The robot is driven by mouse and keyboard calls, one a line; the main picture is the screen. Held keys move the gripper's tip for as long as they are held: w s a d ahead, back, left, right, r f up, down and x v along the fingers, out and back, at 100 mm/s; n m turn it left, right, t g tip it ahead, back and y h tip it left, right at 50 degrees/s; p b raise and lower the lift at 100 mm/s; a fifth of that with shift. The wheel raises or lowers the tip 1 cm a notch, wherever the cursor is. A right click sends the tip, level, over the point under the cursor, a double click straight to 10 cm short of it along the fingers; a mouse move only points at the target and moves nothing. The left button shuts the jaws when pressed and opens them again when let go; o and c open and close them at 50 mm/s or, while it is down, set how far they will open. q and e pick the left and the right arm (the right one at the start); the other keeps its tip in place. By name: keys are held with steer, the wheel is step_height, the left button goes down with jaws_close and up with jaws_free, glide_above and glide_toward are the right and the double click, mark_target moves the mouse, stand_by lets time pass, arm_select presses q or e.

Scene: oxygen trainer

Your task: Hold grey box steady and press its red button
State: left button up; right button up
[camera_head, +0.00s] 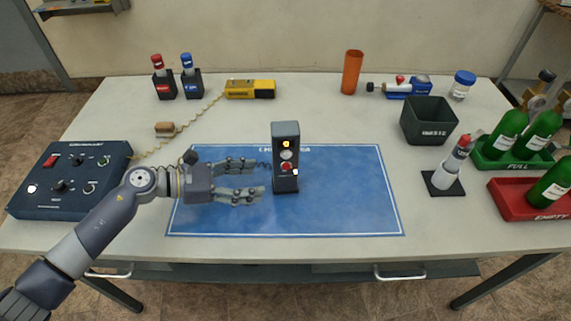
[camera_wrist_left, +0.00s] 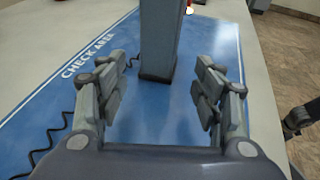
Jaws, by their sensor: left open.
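The grey box (camera_head: 285,150) stands upright on the blue check-area mat (camera_head: 330,215). The box's top is cut off there. My right gripper is not in view.
A dark control panel (camera_head: 70,180) sits at the left, and a coiled cord runs near the box. A dark bin (camera_head: 428,121), a white-grey cylinder on a black base (camera_head: 444,178) and green bottles (camera_head: 505,135) in trays stand right. The mat's right half is clear.

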mark_target(276, 180)
arm_select(q)
steer(key=b+x, duration=0.1)
steer(key=x, duration=0.6)
steer(key=shift+d+f, duration=0.1)
steer(key=shift+f, duration=0.05)
steer(key=shift+w+d+f, duration=0.1)
steer(key=shift+w+d, duration=0.15)
steer(key=shift+d, duration=0.35)
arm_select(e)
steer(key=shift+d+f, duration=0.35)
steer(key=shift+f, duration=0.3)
arm_select(q)
steer(key=c, duration=0.7)
steer(key=shift+s+f, duration=0.1)
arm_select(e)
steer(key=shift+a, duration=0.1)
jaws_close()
arm_select(q)
steer(key=shift+f, duration=0.1)
